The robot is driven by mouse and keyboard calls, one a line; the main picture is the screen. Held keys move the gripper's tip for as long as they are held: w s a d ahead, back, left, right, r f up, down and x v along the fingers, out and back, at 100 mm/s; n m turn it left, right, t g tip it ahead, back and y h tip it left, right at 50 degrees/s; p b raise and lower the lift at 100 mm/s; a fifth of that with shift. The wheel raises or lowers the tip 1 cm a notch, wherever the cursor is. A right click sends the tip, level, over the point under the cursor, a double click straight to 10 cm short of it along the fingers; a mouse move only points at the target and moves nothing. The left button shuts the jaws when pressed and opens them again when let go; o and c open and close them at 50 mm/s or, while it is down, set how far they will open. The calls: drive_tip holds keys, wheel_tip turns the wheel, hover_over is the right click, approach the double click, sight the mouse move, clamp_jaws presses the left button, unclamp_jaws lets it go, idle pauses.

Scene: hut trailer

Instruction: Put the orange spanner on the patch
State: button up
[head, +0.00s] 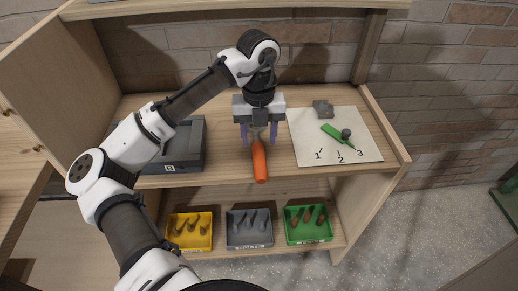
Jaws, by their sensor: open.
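The orange spanner (259,163) lies on the wooden shelf (220,165), its orange handle pointing to the front edge. Its grey upper end reaches up between the fingers of my gripper (258,134). My gripper is open and points down over that end, with one finger on each side. Whether the fingers touch the spanner cannot be told. A pale rectangular patch (308,132) marked 1, 2 and 3 lies to the right of my gripper, on the same shelf.
A dark grey case (188,150) stands left. Yellow (174,242), grey (233,241) and green (292,237) bins stand below. A brick wall is behind.

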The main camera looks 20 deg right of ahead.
wheel_tip(320, 180, up, 7)
drive_tip(key=shift+w, duration=0.25)
drive_tip(key=shift+d, duration=0.15)
